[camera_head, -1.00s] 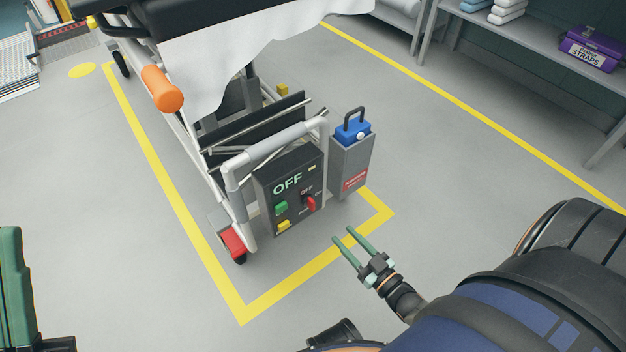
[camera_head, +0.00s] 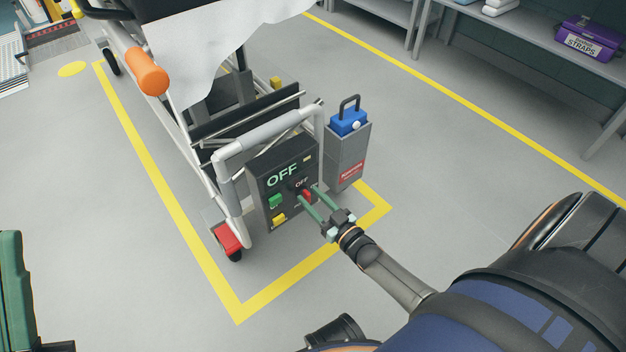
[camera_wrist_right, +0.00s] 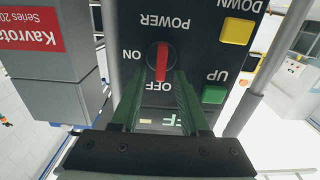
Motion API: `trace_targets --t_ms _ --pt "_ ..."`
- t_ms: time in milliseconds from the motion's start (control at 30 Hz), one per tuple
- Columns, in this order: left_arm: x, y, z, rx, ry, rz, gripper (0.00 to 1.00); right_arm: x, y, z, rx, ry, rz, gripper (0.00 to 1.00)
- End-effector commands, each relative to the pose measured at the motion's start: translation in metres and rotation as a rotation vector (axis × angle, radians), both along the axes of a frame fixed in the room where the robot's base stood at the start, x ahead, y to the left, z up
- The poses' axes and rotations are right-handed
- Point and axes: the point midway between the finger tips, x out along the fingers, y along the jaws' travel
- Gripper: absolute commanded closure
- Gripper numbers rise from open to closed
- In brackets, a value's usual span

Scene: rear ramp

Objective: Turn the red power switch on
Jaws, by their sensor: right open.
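The red power switch (camera_head: 307,195) is a knob on the dark control box (camera_head: 262,170) at the end of the wheeled frame. The box's display reads OFF. In the right wrist view, which shows the panel upside down, the red switch (camera_wrist_right: 161,62) lines up with the OFF label, with ON to its side. My right gripper (camera_head: 309,194) is open at the panel, its two green fingers reaching to either side of the switch. Whether they touch it I cannot tell. My left gripper is not in view.
Green UP (camera_wrist_right: 214,94) and yellow DOWN (camera_wrist_right: 236,31) buttons sit beside the switch. A grey holder (camera_head: 346,160) with a blue handled unit (camera_head: 348,121) stands right of the box. A green object (camera_head: 15,290) is at the lower left. The floor in front is clear.

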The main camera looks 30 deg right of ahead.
Motion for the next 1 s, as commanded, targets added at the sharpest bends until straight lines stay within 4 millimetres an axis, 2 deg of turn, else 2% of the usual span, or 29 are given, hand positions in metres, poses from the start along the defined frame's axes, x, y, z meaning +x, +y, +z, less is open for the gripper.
trace_targets --t_ms 133,533,1000 --pt "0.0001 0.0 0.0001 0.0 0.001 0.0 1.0 -0.0002 0.0002 0.0 0.0 0.0 0.0 0.55" --pt "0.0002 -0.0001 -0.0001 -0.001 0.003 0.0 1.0 -0.0005 0.0002 -0.0001 0.0 0.0 0.0 1.0" --pt "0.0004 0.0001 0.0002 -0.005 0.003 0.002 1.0 -0.0007 0.0 -0.0001 0.002 0.0 0.0 1.0"
